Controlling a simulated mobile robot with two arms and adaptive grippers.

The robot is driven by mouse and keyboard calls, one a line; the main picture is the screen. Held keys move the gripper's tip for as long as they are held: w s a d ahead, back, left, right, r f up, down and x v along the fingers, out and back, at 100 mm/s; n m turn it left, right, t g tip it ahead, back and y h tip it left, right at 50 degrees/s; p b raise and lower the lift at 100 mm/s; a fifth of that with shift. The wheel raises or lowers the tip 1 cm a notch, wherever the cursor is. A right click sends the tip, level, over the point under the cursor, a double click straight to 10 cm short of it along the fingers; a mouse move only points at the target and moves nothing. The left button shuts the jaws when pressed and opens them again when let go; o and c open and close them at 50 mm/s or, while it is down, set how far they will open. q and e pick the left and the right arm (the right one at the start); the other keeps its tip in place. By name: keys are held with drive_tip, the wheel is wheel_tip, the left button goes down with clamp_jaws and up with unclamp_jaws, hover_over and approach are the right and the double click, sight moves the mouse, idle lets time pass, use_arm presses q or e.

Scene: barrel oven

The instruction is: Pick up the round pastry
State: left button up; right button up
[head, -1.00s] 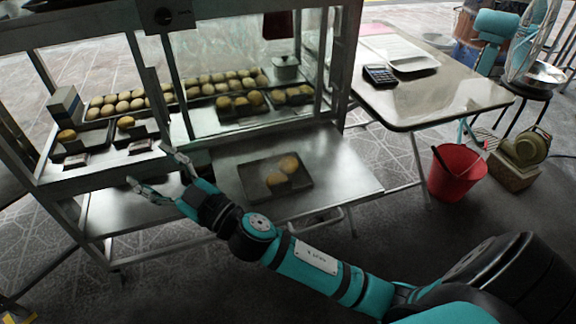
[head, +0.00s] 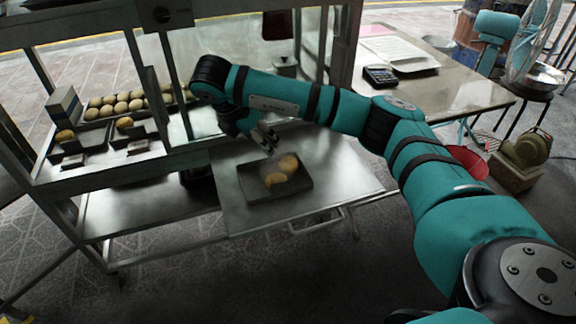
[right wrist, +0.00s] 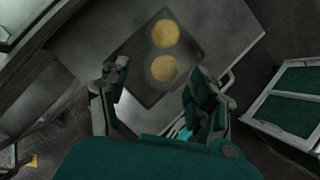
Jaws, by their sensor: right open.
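Two golden round pastries, one at the back (head: 288,164) and one at the front (head: 275,180), lie on a dark square tray (head: 300,189). My right gripper (head: 268,142) is above and just behind the tray, pointing down, apart from the pastries. In the right wrist view my right gripper (right wrist: 158,78) has its fingers spread with nothing between them. That view also shows the two pastries, one farther (right wrist: 165,33) and one nearer (right wrist: 163,68), on the tray (right wrist: 133,52), ahead of the fingers. My left gripper is not in view.
The tray rests on a metal shelf (head: 345,170) in front of a glass-and-metal display case (head: 155,75). Trays of other pastries (head: 115,104) stand inside the case. A table (head: 440,90) with a calculator (head: 380,75) is at right. A red bucket (head: 466,160) is partly hidden.

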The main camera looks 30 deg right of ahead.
drive_tip(key=d, duration=0.1)
drive_tip(key=b, duration=0.3)
approach(287, 163)
drive_tip(key=shift+h, duration=0.3)
drive_tip(key=x, duration=0.4)
drive_tip(key=shift+w+a+b, duration=0.15)
drive_tip(key=shift+w+b, duration=0.05)
drive_tip(key=shift+b, duration=0.1)
drive_tip(key=shift+x, duration=0.95)
drive_tip(key=b+x, duration=0.1)
drive_tip(key=x, duration=0.2)
drive_tip(key=shift+f, duration=0.35)
drive_tip(key=shift+w+d+f, duration=0.1)
drive_tip(key=shift+d+f, duration=0.15)
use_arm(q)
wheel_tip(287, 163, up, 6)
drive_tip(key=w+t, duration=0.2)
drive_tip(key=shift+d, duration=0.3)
use_arm(e)
drive_tip(key=c, duration=0.8)
